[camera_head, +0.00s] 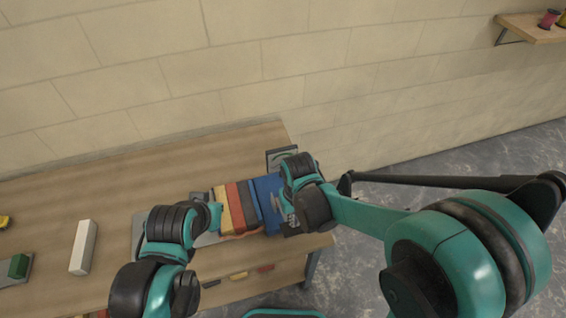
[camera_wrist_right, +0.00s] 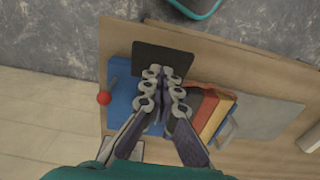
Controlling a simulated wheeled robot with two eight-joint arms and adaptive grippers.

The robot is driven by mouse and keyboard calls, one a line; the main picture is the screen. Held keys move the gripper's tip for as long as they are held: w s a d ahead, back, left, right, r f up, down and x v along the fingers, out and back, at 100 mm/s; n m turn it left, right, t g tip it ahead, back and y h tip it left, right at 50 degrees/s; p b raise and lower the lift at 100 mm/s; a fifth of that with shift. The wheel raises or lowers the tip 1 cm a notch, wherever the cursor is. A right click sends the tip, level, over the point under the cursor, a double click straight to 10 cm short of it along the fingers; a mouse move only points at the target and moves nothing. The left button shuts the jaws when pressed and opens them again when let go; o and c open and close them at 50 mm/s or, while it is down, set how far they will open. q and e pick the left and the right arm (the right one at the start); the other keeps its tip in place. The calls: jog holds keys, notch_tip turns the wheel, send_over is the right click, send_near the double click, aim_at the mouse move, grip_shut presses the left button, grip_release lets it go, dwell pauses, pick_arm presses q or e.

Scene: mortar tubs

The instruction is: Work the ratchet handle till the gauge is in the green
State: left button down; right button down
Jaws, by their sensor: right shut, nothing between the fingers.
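A blue block-like body (camera_head: 267,196) stands near the table's right end; it also shows in the right wrist view (camera_wrist_right: 122,103). A red ball knob (camera_wrist_right: 103,98) sits by a short grey rod (camera_wrist_right: 113,82) at its outer side, likely the handle. I cannot make out the knob in the head view. A small dark-framed panel (camera_head: 281,156) stands behind the blue body; no gauge reading is legible. My right gripper (camera_wrist_right: 165,73) is shut and empty, over the blue body and a dark plate (camera_wrist_right: 163,57), apart from the knob. My left gripper (camera_head: 216,217) is left of the blocks, its fingers unclear.
Red (camera_head: 236,208) and yellow (camera_head: 221,208) blocks stand left of the blue body. A white bar (camera_head: 84,247) and a green block (camera_head: 19,266) lie farther left on the wooden table (camera_head: 130,185). A wall runs behind. A shelf (camera_head: 530,27) hangs at upper right.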

jog(key=shift+f, duration=0.1)
notch_tip(320, 180, down, 13)
jog(key=b, duration=1.2)
jog(key=shift+f, duration=0.15)
jog(key=p, duration=1)
send_near(294, 230)
jog(key=f, duration=0.2)
jog(key=w+f, duration=0.1)
jog(key=f, duration=0.2)
jog(key=shift+f, duration=0.3)
jog(key=shift+f, duration=0.15)
notch_tip(294, 230, down, 7)
jog(key=b, duration=0.6)
jog(key=shift+w, duration=0.15)
notch_tip(294, 230, up, 7)
jog(key=p, duration=0.5)
jog(key=shift+r+p, duration=0.2)
jog(key=shift+p, duration=0.1)
jog(key=shift+f, duration=0.1)
